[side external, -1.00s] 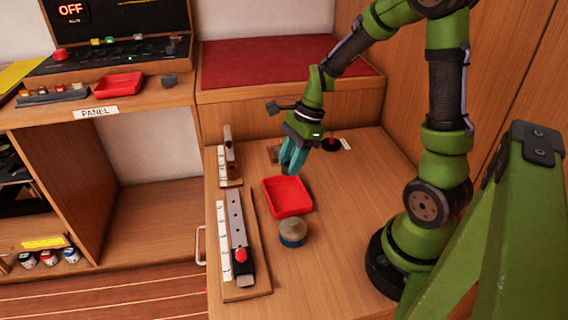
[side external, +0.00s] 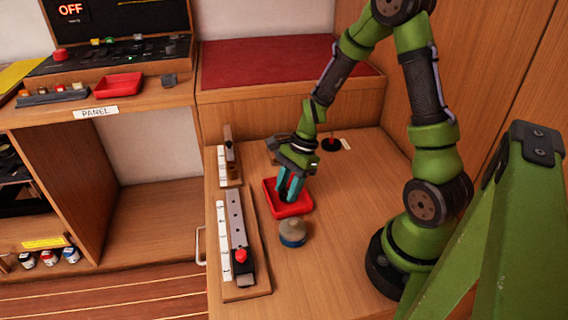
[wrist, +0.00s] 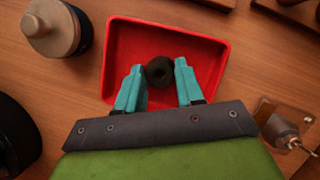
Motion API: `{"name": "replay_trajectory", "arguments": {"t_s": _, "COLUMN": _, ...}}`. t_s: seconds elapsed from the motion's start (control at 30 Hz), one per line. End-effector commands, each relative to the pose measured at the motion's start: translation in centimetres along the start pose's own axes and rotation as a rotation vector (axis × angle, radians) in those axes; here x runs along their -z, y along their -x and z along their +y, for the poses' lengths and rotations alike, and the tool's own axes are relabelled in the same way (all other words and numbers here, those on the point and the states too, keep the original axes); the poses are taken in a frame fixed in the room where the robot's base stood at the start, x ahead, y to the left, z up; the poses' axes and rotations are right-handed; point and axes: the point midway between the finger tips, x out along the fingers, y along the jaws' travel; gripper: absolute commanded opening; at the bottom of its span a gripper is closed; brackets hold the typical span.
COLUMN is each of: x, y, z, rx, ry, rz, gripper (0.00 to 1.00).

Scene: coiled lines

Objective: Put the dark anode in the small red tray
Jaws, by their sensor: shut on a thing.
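My gripper (side external: 290,192) is over the small red tray (side external: 293,212), with its teal fingers pointing down inside the tray's outline. In the wrist view my gripper (wrist: 158,78) is shut on the dark anode (wrist: 159,71), a short dark round piece with a hollow in its end. The red tray (wrist: 125,40) shows around and beneath the anode. The anode is hidden by the fingers in the side view. I cannot tell whether it touches the tray floor.
A grey-topped jar with a blue band (side external: 293,233) stands close to the tray's front. A long board with a metal rail and red knob (side external: 240,255) lies to the left, a shorter one (side external: 229,165) behind. Another red tray (side external: 118,84) sits on the panel shelf.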

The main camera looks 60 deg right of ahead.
Motion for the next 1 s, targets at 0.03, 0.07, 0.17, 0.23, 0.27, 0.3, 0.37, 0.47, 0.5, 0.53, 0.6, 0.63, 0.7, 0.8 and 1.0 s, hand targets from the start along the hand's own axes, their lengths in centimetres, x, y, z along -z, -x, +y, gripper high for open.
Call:
{"name": "replay_trajectory", "arguments": {"t_s": 0.03, "x": 0.0, "y": 0.0, "z": 0.0, "rx": 0.000, "ry": 0.000, "rz": 0.000, "gripper": 0.02}}
{"name": "replay_trajectory", "arguments": {"t_s": 0.07, "x": 0.0, "y": 0.0, "z": 0.0, "rx": 0.000, "ry": 0.000, "rz": 0.000, "gripper": 0.02}}
{"name": "replay_trajectory", "arguments": {"t_s": 0.17, "x": 0.1, "y": -0.3, "z": 0.0, "rx": -0.001, "ry": 0.000, "rz": 0.000, "gripper": 0.02}}
{"name": "replay_trajectory", "arguments": {"t_s": 0.23, "x": 0.1, "y": -0.3, "z": 0.0, "rx": 0.000, "ry": 0.001, "rz": 0.000, "gripper": 0.46}}
{"name": "replay_trajectory", "arguments": {"t_s": 0.27, "x": 0.1, "y": -0.3, "z": 0.0, "rx": 0.000, "ry": 0.001, "rz": 0.000, "gripper": 0.51}}
{"name": "replay_trajectory", "arguments": {"t_s": 0.3, "x": 0.1, "y": -0.3, "z": 0.0, "rx": 0.000, "ry": 0.001, "rz": 0.000, "gripper": 0.57}}
{"name": "replay_trajectory", "arguments": {"t_s": 0.37, "x": 0.1, "y": -0.3, "z": 0.0, "rx": 0.000, "ry": 0.001, "rz": 0.000, "gripper": 0.62}}
{"name": "replay_trajectory", "arguments": {"t_s": 0.47, "x": 0.1, "y": -0.3, "z": 0.0, "rx": 0.000, "ry": 0.000, "rz": 0.000, "gripper": 0.62}}
{"name": "replay_trajectory", "arguments": {"t_s": 0.5, "x": 0.1, "y": -0.2, "z": 0.0, "rx": 0.000, "ry": 0.000, "rz": 0.000, "gripper": 0.62}}
{"name": "replay_trajectory", "arguments": {"t_s": 0.53, "x": 0.1, "y": -0.2, "z": 0.0, "rx": 0.000, "ry": 0.000, "rz": 0.000, "gripper": 0.62}}
{"name": "replay_trajectory", "arguments": {"t_s": 0.6, "x": 0.1, "y": -0.2, "z": 0.0, "rx": 0.000, "ry": 0.000, "rz": 0.000, "gripper": 0.62}}
{"name": "replay_trajectory", "arguments": {"t_s": 0.63, "x": 0.1, "y": -0.1, "z": 0.0, "rx": 0.001, "ry": 0.000, "rz": 0.000, "gripper": 0.62}}
{"name": "replay_trajectory", "arguments": {"t_s": 0.7, "x": 0.0, "y": 0.2, "z": -0.1, "rx": 0.003, "ry": 0.000, "rz": 0.000, "gripper": 0.62}}
{"name": "replay_trajectory", "arguments": {"t_s": 0.8, "x": 0.0, "y": 1.6, "z": -0.2, "rx": 0.006, "ry": 0.002, "rz": 0.001, "gripper": 0.62}}
{"name": "replay_trajectory", "arguments": {"t_s": 1.0, "x": 0.0, "y": 5.8, "z": -0.1, "rx": 0.007, "ry": 0.002, "rz": 0.002, "gripper": 0.62}}
